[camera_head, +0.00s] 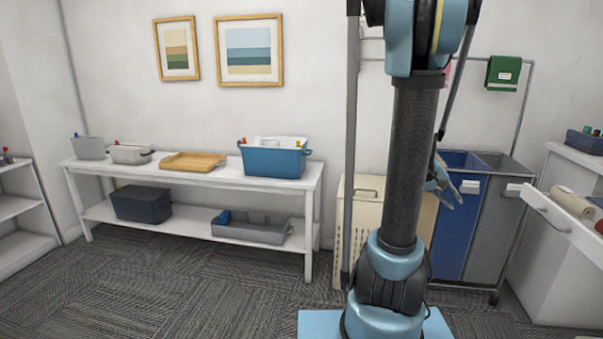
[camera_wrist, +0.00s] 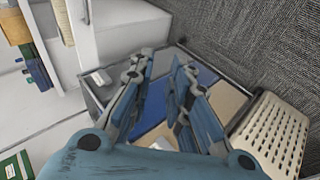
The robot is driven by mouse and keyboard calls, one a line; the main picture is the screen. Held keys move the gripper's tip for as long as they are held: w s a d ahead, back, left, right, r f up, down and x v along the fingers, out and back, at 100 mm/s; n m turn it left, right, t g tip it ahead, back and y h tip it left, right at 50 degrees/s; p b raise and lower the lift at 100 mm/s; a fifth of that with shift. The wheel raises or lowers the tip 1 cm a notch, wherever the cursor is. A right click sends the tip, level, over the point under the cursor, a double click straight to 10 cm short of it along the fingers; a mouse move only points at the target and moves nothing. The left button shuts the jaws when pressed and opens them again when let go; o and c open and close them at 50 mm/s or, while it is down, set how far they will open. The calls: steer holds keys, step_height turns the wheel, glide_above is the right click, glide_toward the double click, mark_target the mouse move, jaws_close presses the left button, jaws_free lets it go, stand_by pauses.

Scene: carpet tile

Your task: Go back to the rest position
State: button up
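My gripper (camera_wrist: 162,70) shows in the wrist view with its two blue-grey fingers apart and nothing held between them. It points down over the sorting bins. In the head view only part of my gripper (camera_head: 443,188) shows, to the right of my arm and in front of the blue bin (camera_head: 457,235). Most of the rest of it is hidden behind my arm.
A grey bin (camera_head: 492,238) stands beside the blue one, and a beige hamper (camera_head: 342,240) is to their left. An open drawer (camera_head: 566,222) juts out at the right. A white bench (camera_head: 215,178) holds several containers. The carpet at the left is clear.

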steer(key=s+a+f+y, duration=0.2)
steer(key=s+a, duration=0.3)
steer(key=a, duration=0.5)
steer(key=s+a+f+n+t+y, duration=0.1)
steer(key=s+a+y, duration=0.3)
steer(key=a, duration=0.6)
steer(key=s+a+f+n+y, duration=0.1)
steer(key=s+a+f+y, duration=0.2)
steer(key=s+a, duration=0.5)
steer(key=a, duration=0.3)
steer(key=shift+s+f, duration=0.2)
steer(key=shift+f, duration=0.15)
